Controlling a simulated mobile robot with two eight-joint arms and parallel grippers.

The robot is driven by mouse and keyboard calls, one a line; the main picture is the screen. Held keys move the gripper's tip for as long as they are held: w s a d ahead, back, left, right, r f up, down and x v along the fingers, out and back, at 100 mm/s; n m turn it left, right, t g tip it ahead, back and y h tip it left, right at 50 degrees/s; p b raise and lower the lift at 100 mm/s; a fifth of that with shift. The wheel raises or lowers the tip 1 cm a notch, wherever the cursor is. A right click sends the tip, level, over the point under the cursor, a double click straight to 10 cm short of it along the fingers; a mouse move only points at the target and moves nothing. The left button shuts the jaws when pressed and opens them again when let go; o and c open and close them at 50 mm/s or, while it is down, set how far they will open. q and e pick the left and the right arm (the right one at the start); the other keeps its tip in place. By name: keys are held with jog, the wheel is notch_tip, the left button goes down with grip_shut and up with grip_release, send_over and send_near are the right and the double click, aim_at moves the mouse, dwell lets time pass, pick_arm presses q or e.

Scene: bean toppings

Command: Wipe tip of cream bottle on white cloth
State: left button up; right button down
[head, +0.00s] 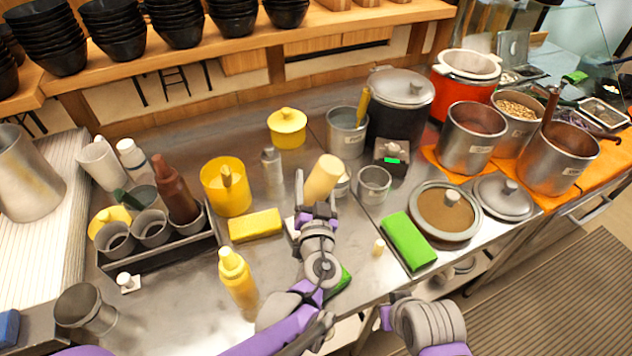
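My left gripper (318,206) is at the middle of the counter, shut on a cream bottle (324,177). The bottle is held tilted, with its wide pale end up and to the right; its tip is hidden by the gripper. A white patch (290,226), perhaps the white cloth, shows just left of the gripper and is mostly covered by it. I cannot tell whether the bottle touches it. Part of my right arm (428,324) shows at the bottom edge; its fingers are not clear.
A yellow cloth (255,225) lies left of the gripper and a green cloth (408,241) right. A yellow squeeze bottle (237,277) stands in front. A small cream piece (379,247) stands near the front edge. A metal cup (374,185) and pots crowd the back right.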

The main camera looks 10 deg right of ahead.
pick_arm(q)
jog(key=shift+f+b, duration=0.65)
jog(key=shift+f, duration=0.3)
dwell(1.6)
jog(key=shift+w+d, duration=0.25)
jog(key=shift+d, duration=0.6)
jog(key=shift+w+d, duration=0.3)
jog(key=shift+d, duration=0.5)
jog(key=shift+w+d, duration=0.25)
jog(key=shift+d, duration=0.6)
notch_tip(320, 180, up, 6)
jog(key=p, duration=0.4)
